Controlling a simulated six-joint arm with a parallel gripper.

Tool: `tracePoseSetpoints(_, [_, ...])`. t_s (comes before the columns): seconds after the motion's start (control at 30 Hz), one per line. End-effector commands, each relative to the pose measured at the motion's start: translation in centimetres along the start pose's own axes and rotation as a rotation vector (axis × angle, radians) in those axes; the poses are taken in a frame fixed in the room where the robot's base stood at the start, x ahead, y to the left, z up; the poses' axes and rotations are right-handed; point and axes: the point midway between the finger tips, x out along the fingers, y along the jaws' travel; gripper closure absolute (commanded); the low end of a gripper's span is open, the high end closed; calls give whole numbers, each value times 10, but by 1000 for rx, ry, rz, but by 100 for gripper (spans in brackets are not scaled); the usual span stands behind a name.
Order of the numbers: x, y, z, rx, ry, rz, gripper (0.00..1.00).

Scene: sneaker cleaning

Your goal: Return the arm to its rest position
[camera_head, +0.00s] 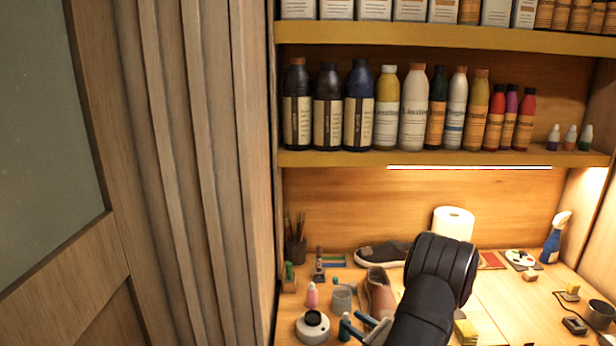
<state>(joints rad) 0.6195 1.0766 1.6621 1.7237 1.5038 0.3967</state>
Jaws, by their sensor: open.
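My black arm (438,272) rises from the bottom edge in front of the workbench, right of its middle. My gripper (360,320) shows in part at the bottom edge, left of the arm. Its grey fingers are spread apart and nothing is seen held between them. A dark shoe with a pale sole (383,254) lies at the back of the bench. A brown shoe (379,291) stands just left of my arm, which may hide part of it.
A white round container (312,327), a pink bottle (311,295) and a clear cup (341,298) stand left of the gripper. A paper roll (453,223) and blue spray bottle (556,238) stand behind. A bottle-filled shelf (340,158) hangs above. Bare bench (525,300) shows to the right.

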Motion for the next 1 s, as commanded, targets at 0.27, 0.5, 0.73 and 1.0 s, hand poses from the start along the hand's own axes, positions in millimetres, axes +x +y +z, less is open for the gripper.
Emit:
tracePoseSetpoints(0.27, [-54,0,0,1,-1,-2,59])
tracePoseSetpoints(0.5, [-79,1,0,1,-1,4,59])
tracePoseSetpoints(0.73, [-37,2,0,0,0,7,59])
tracePoseSetpoints(1.0, [16,2,0,0,0,6,59])
